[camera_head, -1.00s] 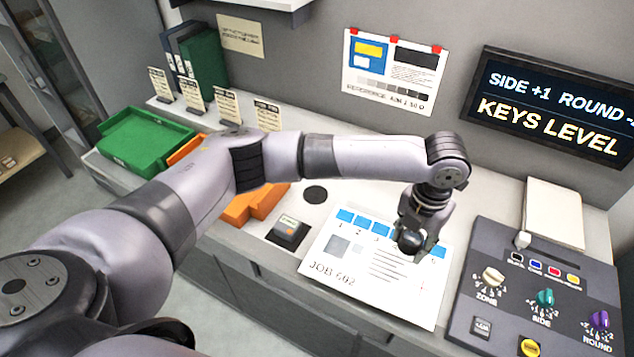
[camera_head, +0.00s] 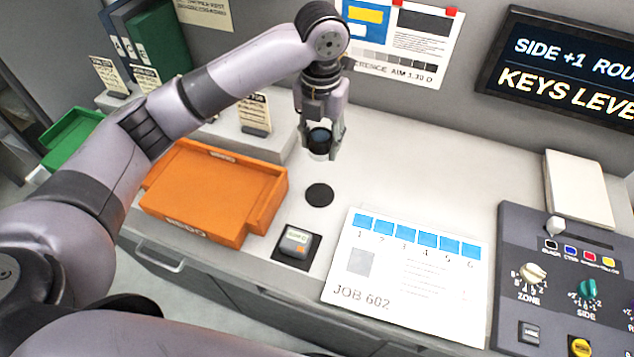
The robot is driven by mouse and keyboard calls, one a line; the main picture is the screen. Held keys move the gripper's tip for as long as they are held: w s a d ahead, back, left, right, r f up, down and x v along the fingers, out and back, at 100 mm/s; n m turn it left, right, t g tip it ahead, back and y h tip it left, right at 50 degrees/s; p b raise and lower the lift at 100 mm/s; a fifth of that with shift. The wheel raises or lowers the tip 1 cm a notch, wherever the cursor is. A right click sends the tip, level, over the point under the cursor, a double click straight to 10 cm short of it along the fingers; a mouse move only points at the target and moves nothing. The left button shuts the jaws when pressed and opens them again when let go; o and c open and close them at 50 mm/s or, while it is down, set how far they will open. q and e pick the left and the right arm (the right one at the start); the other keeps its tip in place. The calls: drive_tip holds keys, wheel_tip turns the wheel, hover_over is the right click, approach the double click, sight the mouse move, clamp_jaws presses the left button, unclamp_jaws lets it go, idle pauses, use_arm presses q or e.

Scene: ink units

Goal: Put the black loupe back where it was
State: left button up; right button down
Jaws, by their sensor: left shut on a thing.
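My left gripper (camera_head: 320,142) is shut on the black loupe (camera_head: 319,138), which has a dark top and a pale, clear lower part. It holds the loupe upright in the air, above and just behind a round black spot (camera_head: 319,195) on the counter. The loupe looks apart from the counter. The spot is bare. The job sheet (camera_head: 375,310), with a row of blue patches numbered 1 to 6, lies to the right of the spot. My right gripper is not in view.
An orange tray (camera_head: 190,233) stands left of the spot. A small device on a black pad (camera_head: 296,243) sits in front of it. A control console (camera_head: 545,235) with knobs and a white pad (camera_head: 578,190) are at the right. The counter (camera_head: 420,165) behind the sheet is clear.

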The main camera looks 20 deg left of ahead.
use_arm(q)
drive_tip(key=p, duration=0.2)
hover_over(319, 194)
wheel_tip(319, 194, down, 10)
drive_tip(key=shift+f, duration=0.1)
drive_tip(key=shift+s+f, duration=0.1)
drive_tip(key=shift+f, duration=0.55)
wheel_tip(319, 194, down, 3)
drive_tip(key=shift+f+p, duration=0.2)
drive_tip(key=shift+p, duration=0.25)
drive_tip(key=shift+f, duration=0.3)
drive_tip(key=shift+f, duration=0.1)
drive_tip(key=o, duration=0.8)
drive_tip(key=shift+c, duration=0.2)
drive_tip(key=o, duration=0.4)
